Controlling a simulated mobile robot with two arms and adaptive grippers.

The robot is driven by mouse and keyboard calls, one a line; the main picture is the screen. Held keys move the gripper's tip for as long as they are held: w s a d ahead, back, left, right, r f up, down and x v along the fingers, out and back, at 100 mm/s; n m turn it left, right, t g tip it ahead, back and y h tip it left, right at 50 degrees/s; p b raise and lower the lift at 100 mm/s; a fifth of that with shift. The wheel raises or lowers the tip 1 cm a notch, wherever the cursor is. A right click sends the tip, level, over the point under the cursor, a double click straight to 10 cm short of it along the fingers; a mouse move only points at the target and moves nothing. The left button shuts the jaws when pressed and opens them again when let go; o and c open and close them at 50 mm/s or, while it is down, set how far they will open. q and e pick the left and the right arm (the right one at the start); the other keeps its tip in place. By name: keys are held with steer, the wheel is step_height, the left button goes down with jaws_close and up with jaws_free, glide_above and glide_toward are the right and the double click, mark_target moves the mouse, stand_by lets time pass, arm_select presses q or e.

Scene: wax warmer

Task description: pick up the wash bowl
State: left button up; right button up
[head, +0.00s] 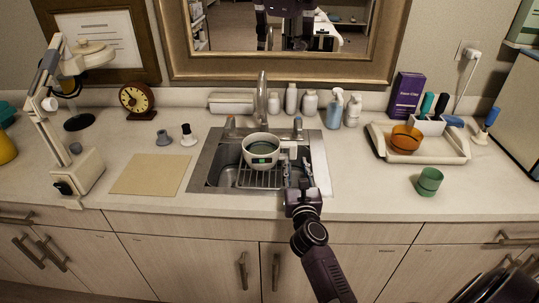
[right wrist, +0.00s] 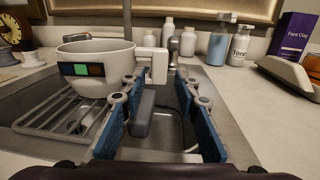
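The wash bowl (head: 261,150) is a white bowl with a blocky side handle and a small dark panel with a green square. It sits upright over the wire rack (head: 258,179) in the sink, its handle pointing right. In the right wrist view the bowl (right wrist: 97,58) is at upper left, its handle (right wrist: 150,62) at the far end of the gap between my fingers. My right gripper (head: 297,167) is open, its blue fingers (right wrist: 163,82) apart. Contact with the handle cannot be told. My left gripper is out of view.
The faucet (head: 262,95) rises behind the bowl, with bottles along the wall. A tray (head: 455,150) with an orange bowl (head: 405,139) and a green cup (head: 430,181) are to the right. A tan mat (head: 151,174) lies left of the sink (head: 208,160).

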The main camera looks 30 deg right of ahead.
mark_target(293, 152)
steer(key=x, duration=0.2)
steer(key=shift+w+d+f, duration=0.1)
steer(key=shift+w+d, duration=0.05)
steer(key=shift+w, duration=0.2)
steer(key=x, duration=0.5)
steer(key=shift+w+d+b, duration=0.25)
steer(key=shift+w+b, duration=0.05)
steer(key=shift+w, duration=0.05)
steer(key=shift+s, duration=0.1)
steer(key=shift+c, duration=0.3)
jaws_close()
steer(key=shift+r, duration=0.25)
